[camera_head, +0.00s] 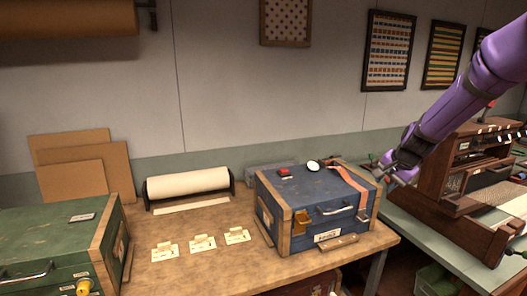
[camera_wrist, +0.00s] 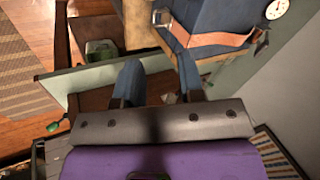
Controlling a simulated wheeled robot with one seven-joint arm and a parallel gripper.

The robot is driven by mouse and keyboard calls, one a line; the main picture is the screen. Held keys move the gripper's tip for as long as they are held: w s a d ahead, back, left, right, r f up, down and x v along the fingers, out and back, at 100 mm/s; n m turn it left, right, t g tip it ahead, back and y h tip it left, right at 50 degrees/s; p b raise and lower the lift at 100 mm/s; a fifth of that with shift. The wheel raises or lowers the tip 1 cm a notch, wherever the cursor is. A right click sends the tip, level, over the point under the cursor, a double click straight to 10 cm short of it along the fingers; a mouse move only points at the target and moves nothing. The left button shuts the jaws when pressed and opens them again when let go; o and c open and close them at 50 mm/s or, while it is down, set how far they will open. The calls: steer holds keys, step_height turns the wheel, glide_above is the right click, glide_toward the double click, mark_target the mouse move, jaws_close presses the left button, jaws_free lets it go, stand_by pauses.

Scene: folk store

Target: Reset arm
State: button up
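My purple arm comes in from the right in the head view. My gripper (camera_head: 382,171) is just right of the blue case, above the gap between two tables. In the wrist view my gripper (camera_wrist: 156,66) shows two blue-grey fingers set apart, with nothing held between them. The blue case (camera_head: 320,205) has wooden corners, a metal handle and an orange strap (camera_head: 352,180). The case (camera_wrist: 207,20) and strap (camera_wrist: 215,40) also show beyond the fingers in the wrist view. I cannot tell the exact gap between gripper and case.
A green case (camera_head: 60,245) stands at left on the wooden table (camera_head: 190,278). A paper roll (camera_head: 188,183) and several small cream cards (camera_head: 203,242) lie between the cases. A wooden loom-like frame (camera_head: 460,180) stands on the right table (camera_head: 425,232).

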steer(key=s+a+r+n, duration=0.3)
steer(key=s+r, duration=0.4)
steer(key=s, duration=0.3)
steer(key=s+a+r+n, duration=0.3)
steer(key=s+a+r, duration=0.1)
steer(key=s+r, duration=0.45)
steer(key=s+r+n+h, duration=0.1)
steer(key=s+n, duration=0.3)
steer(key=s, duration=1.7)
steer(key=shift+a+h, duration=0.3)
steer(key=shift+a, duration=0.05)
